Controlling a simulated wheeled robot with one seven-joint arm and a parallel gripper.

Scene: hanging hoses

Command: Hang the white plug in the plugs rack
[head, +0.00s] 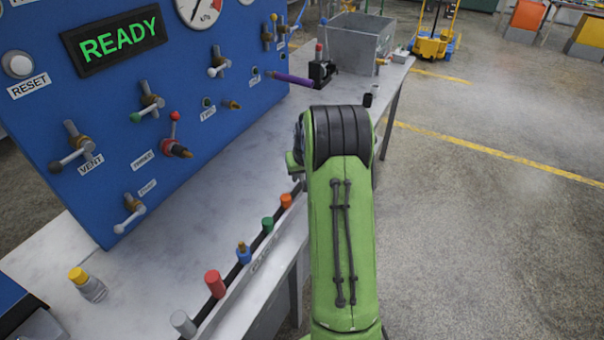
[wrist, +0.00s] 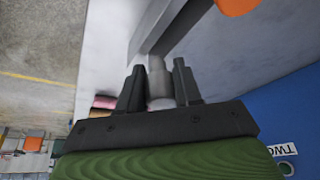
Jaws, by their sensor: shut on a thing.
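In the wrist view my gripper (wrist: 158,66) is shut on a pale grey-white plug (wrist: 157,88), which sits upright between the two dark fingers. In the head view my green arm hides the gripper and this plug. The plugs rack (head: 240,284) is a rail along the table's front edge. It bears an orange plug (head: 286,200), a green plug (head: 267,225), a blue plug with a brass top (head: 243,253), a red plug (head: 214,284) and a grey plug (head: 183,324). An orange piece (wrist: 237,5) shows at the top of the wrist view.
A yellow-capped bottle (head: 88,284) stands at the left. A grey bin (head: 360,40) stands at the far end. The table strip between panel and rack is mostly clear.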

